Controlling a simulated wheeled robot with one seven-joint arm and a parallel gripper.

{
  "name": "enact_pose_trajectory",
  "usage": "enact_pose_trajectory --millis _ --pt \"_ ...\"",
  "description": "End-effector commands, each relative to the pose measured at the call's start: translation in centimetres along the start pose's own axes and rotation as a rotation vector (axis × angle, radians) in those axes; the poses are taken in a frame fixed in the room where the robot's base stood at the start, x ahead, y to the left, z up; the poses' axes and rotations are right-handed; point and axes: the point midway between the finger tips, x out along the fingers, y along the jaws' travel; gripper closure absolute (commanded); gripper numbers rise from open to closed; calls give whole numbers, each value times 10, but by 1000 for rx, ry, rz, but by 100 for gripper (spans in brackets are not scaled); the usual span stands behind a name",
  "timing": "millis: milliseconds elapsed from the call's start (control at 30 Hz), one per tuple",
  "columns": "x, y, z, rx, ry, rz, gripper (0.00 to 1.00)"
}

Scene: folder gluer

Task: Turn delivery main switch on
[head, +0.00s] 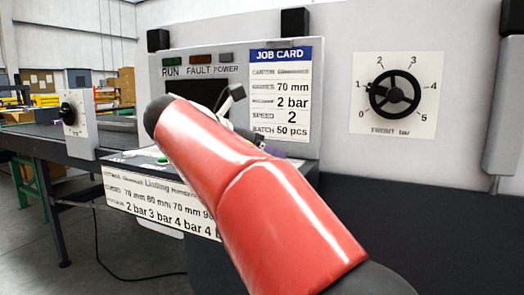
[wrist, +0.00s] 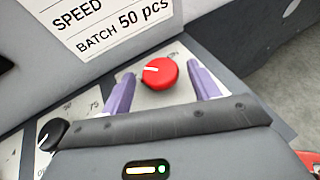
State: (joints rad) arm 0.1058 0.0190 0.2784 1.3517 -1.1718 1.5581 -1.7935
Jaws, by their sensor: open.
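A round red switch knob (wrist: 160,73) with a white pointer line sits on a pale plate in the wrist view. The pointer line lies towards the left, and a small mark that looks like "ON" is at the plate's upper right. My gripper (wrist: 161,70) is open, with one purple finger on each side of the knob. Whether the fingers touch the knob cannot be told. In the head view my red arm hides the knob and most of the gripper; a bit of purple finger (head: 272,152) shows.
The job card (head: 281,95) is on the upright panel beside the dark-looking RUN, FAULT and POWER lamps (head: 199,60). A black dial (wrist: 52,134) is left of the red knob in the wrist view. A FRONT bar dial (head: 394,94) is at the right.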

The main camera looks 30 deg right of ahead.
Motion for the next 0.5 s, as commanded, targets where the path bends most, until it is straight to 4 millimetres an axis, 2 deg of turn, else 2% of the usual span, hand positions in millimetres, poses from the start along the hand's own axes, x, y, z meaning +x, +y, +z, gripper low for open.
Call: enact_pose_trajectory --millis 200,500 --pt "1 0 0 0 0 0 39" --pt "0 0 0 0 0 0 77"
